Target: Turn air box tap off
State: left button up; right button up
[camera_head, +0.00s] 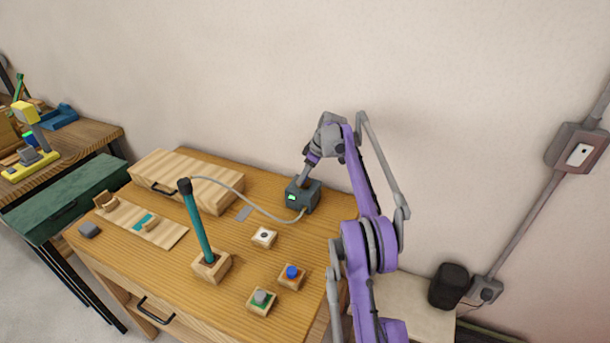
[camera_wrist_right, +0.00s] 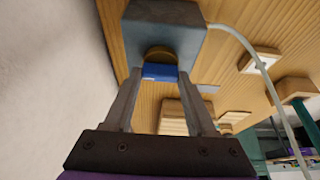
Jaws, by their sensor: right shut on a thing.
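The air box (camera_head: 306,196) is a dark grey box near the back right of the wooden table, with a lit green patch on its front. In the right wrist view the air box (camera_wrist_right: 165,32) shows a brass-coloured fitting and a blue tap (camera_wrist_right: 160,72) on it. My right gripper (camera_head: 304,178) reaches down onto the box from above. In the wrist view its fingers lie on both sides of the blue tap, shut on it. In the head view the tap is hidden by the gripper. My left gripper is not in view.
A pale hose (camera_head: 250,207) runs from the air box to a black-topped green rod (camera_head: 197,225) in a wooden block. A wooden case (camera_head: 187,178) lies left.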

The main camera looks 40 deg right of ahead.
jog(key=shift+m, duration=0.3)
jog(key=m, duration=0.1)
jog(key=m+h, duration=0.1)
jog(key=m, duration=0.1)
jog(key=shift+a+m+t+h, duration=0.15)
jog(key=shift+m+t+h, duration=0.15)
jog(key=m+h, duration=0.1)
jog(key=m, duration=0.3)
jog(key=shift+a+m+h, duration=0.15)
jog(key=shift+m+h, duration=0.15)
jog(key=shift+h, duration=0.1)
jog(key=m, duration=0.2)
jog(key=m+g+h, duration=0.1)
jog(key=m, duration=0.1)
jog(key=shift+m+h+p, duration=0.3)
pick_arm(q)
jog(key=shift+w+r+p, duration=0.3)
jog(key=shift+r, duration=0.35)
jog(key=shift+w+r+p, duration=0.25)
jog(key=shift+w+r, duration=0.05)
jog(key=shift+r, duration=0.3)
pick_arm(e)
jog(key=shift+w+a+m+g+h, duration=0.15)
jog(key=shift+m+g, duration=0.25)
jog(key=shift+m, duration=0.7)
jog(key=shift+d+m+g+h, duration=0.1)
jog(key=shift+m+g+h, duration=0.25)
jog(key=shift+m, duration=0.75)
jog(key=o, duration=1.4)
jog(key=shift+c, duration=0.2)
